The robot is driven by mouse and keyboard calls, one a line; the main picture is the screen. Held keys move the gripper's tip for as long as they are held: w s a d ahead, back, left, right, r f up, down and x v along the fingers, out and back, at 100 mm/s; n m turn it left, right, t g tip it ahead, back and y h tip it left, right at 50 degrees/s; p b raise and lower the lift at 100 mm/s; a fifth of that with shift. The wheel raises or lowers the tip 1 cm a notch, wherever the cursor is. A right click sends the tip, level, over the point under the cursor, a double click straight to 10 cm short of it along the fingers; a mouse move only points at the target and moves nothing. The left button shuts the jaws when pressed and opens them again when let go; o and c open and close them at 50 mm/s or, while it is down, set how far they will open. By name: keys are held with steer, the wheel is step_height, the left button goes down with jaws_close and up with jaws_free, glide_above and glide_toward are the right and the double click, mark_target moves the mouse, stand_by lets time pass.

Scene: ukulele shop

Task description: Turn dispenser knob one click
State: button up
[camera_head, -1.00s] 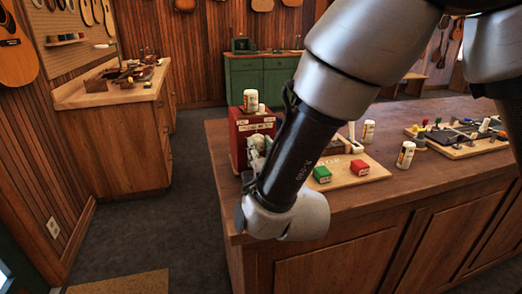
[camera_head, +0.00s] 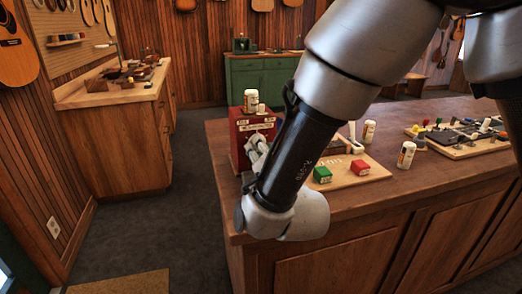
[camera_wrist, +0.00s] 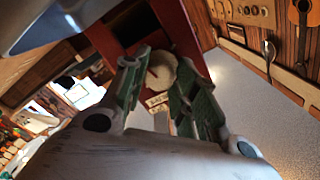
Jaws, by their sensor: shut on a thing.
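The red dispenser (camera_head: 240,152) stands upright at the left end of the wooden counter, with white labels on its front. In the wrist view its red body (camera_wrist: 122,32) fills the upper middle. A round cream knob (camera_wrist: 162,68) sits between the two green-padded fingers of my gripper (camera_wrist: 160,82). The fingers are shut on the knob, one on each side, and hide part of it. In the head view my gripper (camera_head: 257,150) is at the dispenser's front, and my wrist covers part of it. The knob cannot be made out there.
White bottles stand on top of the dispenser (camera_head: 250,101) and on the counter (camera_head: 406,154). Open floor (camera_head: 150,225) lies left of the counter.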

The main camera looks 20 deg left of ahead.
steer(key=shift+m, duration=1.3)
steer(key=o, duration=1)
steer(key=v, duration=1.2)
